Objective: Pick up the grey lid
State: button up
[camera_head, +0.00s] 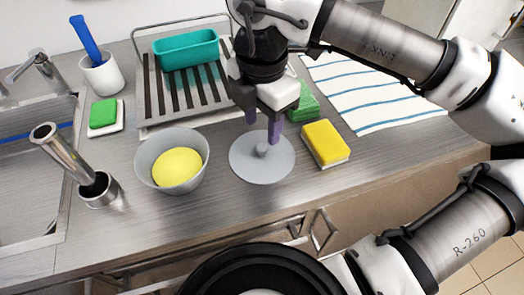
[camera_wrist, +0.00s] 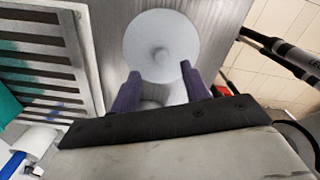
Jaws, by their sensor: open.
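The grey lid (camera_head: 250,168) is a flat round disc with a short knob in its middle. It lies on the metal counter, right of a grey bowl (camera_head: 142,170) that holds something yellow. My gripper (camera_head: 263,134) points down above the lid, its two purple fingers apart and empty near the far side of the knob. In the wrist view the lid (camera_wrist: 150,30) shows past the open fingers (camera_wrist: 157,86), its knob in line with the gap between them. I cannot tell the exact height of the fingertips over the lid.
A yellow sponge (camera_head: 324,142) lies close to the lid's right, and a green sponge (camera_head: 304,104) is behind. A drying rack (camera_head: 150,97) with a teal tub (camera_head: 186,49) stands at the back. A striped towel (camera_head: 365,90) lies right. The counter in front of the lid is clear.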

aim_at(262, 146)
jog(key=shift+s+f+p, duration=0.1)
jog(key=shift+f+p, duration=0.55)
jog(key=shift+f, duration=2.05)
jog(key=shift+c, duration=0.3)
grip_shut()
